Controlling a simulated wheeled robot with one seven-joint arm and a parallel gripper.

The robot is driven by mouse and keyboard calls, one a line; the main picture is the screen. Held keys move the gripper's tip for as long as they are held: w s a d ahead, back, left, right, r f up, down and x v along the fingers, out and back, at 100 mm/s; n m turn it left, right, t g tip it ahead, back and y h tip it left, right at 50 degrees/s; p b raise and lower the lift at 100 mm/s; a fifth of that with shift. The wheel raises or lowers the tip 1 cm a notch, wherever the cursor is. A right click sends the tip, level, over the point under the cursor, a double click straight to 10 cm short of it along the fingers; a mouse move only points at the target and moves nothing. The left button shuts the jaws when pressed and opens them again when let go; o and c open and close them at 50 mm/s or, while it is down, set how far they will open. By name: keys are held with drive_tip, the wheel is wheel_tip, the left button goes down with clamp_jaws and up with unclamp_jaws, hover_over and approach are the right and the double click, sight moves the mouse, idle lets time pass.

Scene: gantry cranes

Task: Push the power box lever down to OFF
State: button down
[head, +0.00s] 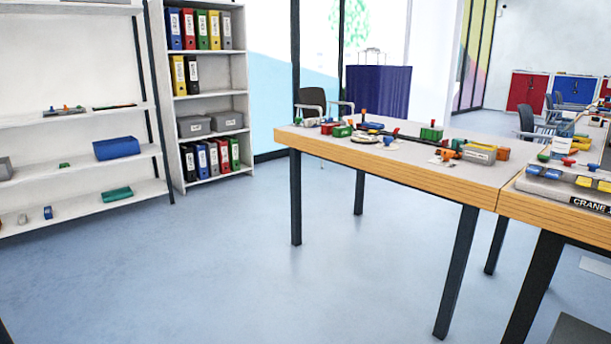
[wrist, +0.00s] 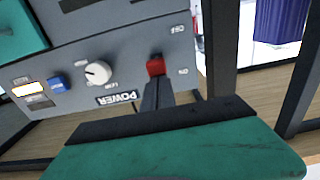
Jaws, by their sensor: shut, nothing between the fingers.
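The power box (wrist: 80,60) shows in the wrist view as a grey panel, with its POWER label (wrist: 117,97) upside down in the picture. Its red lever (wrist: 155,66) sits beside the ON mark (wrist: 183,71); the OFF mark (wrist: 177,30) is higher in the picture. My gripper (wrist: 157,82) is shut and empty, its dark fingers pointing at the red lever. The tips overlap the lever's lower edge in the picture; I cannot tell whether they touch it. The head view shows neither the box nor my gripper.
The panel also carries a white knob (wrist: 98,72) and a blue button (wrist: 58,84). A dark post (wrist: 222,45) stands right of the box in the wrist view. The head view shows a wooden-edged table (head: 400,165), shelves (head: 80,120) and clear blue floor (head: 240,260).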

drive_tip(key=p+v, duration=0.5)
drive_tip(key=v, duration=0.2)
drive_tip(key=shift+f, duration=0.3)
idle(0.9)
